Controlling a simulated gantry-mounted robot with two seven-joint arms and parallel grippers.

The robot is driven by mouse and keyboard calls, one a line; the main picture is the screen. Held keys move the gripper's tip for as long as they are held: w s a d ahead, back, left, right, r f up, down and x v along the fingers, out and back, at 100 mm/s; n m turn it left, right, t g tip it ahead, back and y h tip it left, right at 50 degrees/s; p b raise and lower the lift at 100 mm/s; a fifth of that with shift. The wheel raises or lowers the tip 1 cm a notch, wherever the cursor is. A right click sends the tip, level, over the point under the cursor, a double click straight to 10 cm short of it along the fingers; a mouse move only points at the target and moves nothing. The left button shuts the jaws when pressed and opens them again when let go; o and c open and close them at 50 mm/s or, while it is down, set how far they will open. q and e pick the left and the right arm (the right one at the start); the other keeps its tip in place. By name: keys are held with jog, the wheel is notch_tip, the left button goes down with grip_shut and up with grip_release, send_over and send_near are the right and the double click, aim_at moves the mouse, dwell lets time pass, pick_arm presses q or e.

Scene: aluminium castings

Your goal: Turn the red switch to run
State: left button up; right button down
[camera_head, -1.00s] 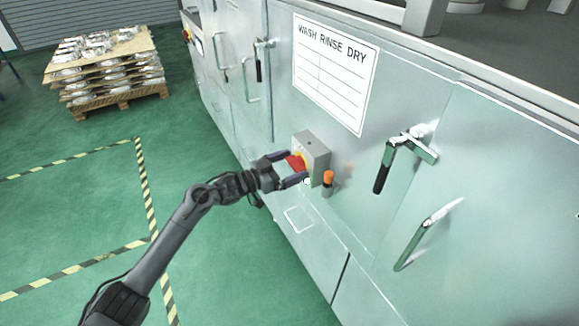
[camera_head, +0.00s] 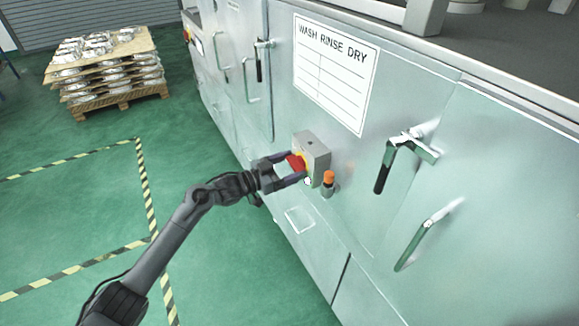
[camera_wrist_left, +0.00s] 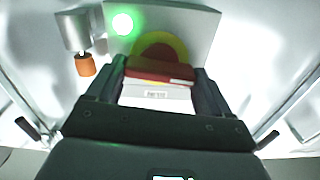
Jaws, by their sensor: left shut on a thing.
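The red switch (camera_head: 294,162) sits on a yellow disc on the front of a grey box fixed to the machine's side. My left gripper (camera_head: 291,168) is shut on the red switch, with a finger on either side of its handle. In the left wrist view the red handle (camera_wrist_left: 160,69) lies crosswise between the two fingers (camera_wrist_left: 162,84), in front of the yellow plate (camera_wrist_left: 160,47). A green light (camera_wrist_left: 122,24) glows on the box beside it. The box's lettering for the switch positions cannot be read. My right gripper is not in view.
An orange-tipped cylinder (camera_head: 328,178) stands out beside the switch box (camera_head: 316,154). Door handles (camera_head: 388,163) project from the machine panels to the right. A pallet (camera_head: 122,101) of castings stands on the green floor at the back left.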

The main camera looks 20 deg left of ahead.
pick_arm(q)
jog(key=m, duration=0.4)
jog(key=shift+b, duration=0.35)
jog(key=m+b, duration=0.1)
jog(key=m, duration=0.3)
jog(key=shift+s+d, duration=0.1)
jog(key=m+b, duration=0.1)
jog(key=m, duration=0.3)
jog(key=shift+d, duration=0.1)
jog(key=m+b, duration=0.2)
jog(key=m, duration=0.2)
jog(key=shift+s+m, duration=0.1)
jog(key=shift+m, duration=0.5)
jog(key=o, duration=0.7)
jog(key=shift+o, duration=1.2)
jog(key=shift+d, duration=0.1)
